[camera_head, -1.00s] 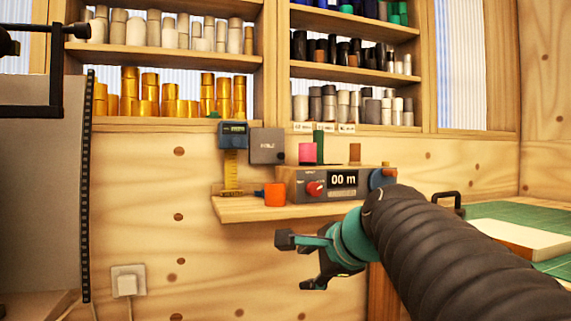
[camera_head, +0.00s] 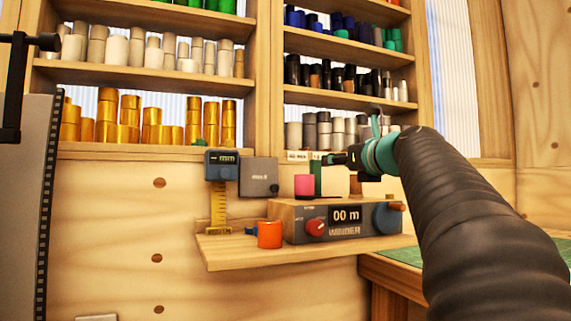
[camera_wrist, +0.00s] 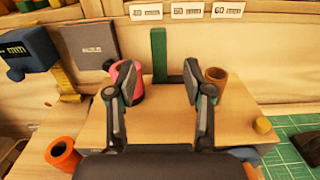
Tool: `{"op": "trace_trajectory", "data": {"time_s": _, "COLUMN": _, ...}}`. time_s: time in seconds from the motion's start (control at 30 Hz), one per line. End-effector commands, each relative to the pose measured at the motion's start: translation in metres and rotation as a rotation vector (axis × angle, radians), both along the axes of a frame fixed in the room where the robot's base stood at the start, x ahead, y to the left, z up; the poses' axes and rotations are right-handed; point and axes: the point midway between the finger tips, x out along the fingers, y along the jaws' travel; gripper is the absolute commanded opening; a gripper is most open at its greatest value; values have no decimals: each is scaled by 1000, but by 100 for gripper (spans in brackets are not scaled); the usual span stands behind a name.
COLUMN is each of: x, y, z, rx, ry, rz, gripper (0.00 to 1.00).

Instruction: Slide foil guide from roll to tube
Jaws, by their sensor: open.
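A green upright guide (camera_head: 318,178) stands on the winder (camera_head: 286,213) between a pink roll (camera_head: 304,185) and a brown tube (camera_head: 355,184). In the wrist view the guide (camera_wrist: 158,55) stands in the gap between my fingers, farther off. The pink roll (camera_wrist: 126,80) is beside my left finger and partly hidden by it. The brown tube (camera_wrist: 217,77) is just right of my right finger. My gripper (camera_head: 352,140) is open and empty above the winder; both fingers show in the wrist view (camera_wrist: 150,88). I see no contact with the guide.
An orange ring (camera_head: 269,234) sits on the wooden shelf (camera_head: 225,252) left of the winder. A blue gauge (camera_head: 221,164) and grey box (camera_head: 258,177) are on the wall. Shelves of rolls (camera_head: 213,139) are behind. A green mat (camera_head: 405,258) lies right.

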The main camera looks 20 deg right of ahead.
Motion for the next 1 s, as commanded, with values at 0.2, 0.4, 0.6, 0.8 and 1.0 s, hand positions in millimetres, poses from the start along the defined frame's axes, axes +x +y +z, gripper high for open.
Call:
{"op": "trace_trajectory", "data": {"time_s": 0.2, "x": 44, "y": 4, "z": 0, "rx": 0, "ry": 2, "rz": 6, "gripper": 52}}
{"op": "trace_trajectory", "data": {"time_s": 0.4, "x": 77, "y": 4, "z": 0, "rx": -1, "ry": 2, "rz": 3, "gripper": 52}}
{"op": "trace_trajectory", "data": {"time_s": 0.6, "x": 97, "y": 4, "z": 1, "rx": -3, "ry": 1, "rz": 1, "gripper": 52}}
{"op": "trace_trajectory", "data": {"time_s": 0.8, "x": 103, "y": 3, "z": 0, "rx": -3, "ry": 1, "rz": -2, "gripper": 52}}
{"op": "trace_trajectory", "data": {"time_s": 1.0, "x": 103, "y": 3, "z": 0, "rx": -3, "ry": 1, "rz": -2, "gripper": 52}}
